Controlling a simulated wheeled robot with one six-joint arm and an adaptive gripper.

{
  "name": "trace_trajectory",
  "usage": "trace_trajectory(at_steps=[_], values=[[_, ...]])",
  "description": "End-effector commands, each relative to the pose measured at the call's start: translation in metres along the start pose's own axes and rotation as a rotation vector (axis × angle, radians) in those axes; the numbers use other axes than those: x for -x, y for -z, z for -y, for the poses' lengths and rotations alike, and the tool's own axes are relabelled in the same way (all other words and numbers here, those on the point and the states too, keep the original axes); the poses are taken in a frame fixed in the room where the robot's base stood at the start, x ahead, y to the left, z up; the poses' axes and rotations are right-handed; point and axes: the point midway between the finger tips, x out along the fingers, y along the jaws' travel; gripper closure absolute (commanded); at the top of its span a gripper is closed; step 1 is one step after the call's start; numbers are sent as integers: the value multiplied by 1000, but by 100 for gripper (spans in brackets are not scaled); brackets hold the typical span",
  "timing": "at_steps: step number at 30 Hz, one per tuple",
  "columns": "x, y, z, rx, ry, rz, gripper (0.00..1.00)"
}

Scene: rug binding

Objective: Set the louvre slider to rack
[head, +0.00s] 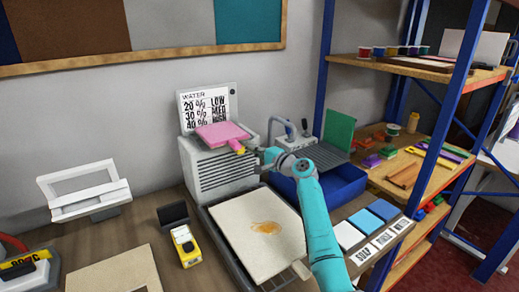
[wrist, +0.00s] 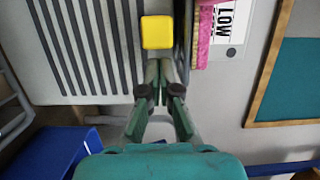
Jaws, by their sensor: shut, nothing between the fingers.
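The louvred unit (head: 222,172) is a pale grey box with dark slats, standing against the wall. A yellow slider knob (head: 239,148) sits at its upper right front; it shows as a yellow square (wrist: 156,32) beside the slats in the wrist view. My gripper (head: 252,153) is shut and empty, its fingertips just right of the knob in the head view. In the wrist view the fingertips (wrist: 160,70) lie just below the yellow square; I cannot tell whether they touch it. No marking reading "rack" is legible.
A pink pad (head: 222,133) lies on top of the unit, before a water card (head: 205,107). A stained cream rug piece (head: 258,228) lies in front. A blue basin (head: 345,184) and blue-posted shelves (head: 455,95) stand to the right. A yellow device (head: 185,246) stands left.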

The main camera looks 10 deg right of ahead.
Motion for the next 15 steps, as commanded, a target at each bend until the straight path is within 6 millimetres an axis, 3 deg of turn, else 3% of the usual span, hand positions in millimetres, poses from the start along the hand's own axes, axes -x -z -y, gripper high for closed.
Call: trace_trajectory(at_steps=[15], values=[[-2, -9, 0, 0, 0, 0, 100]])
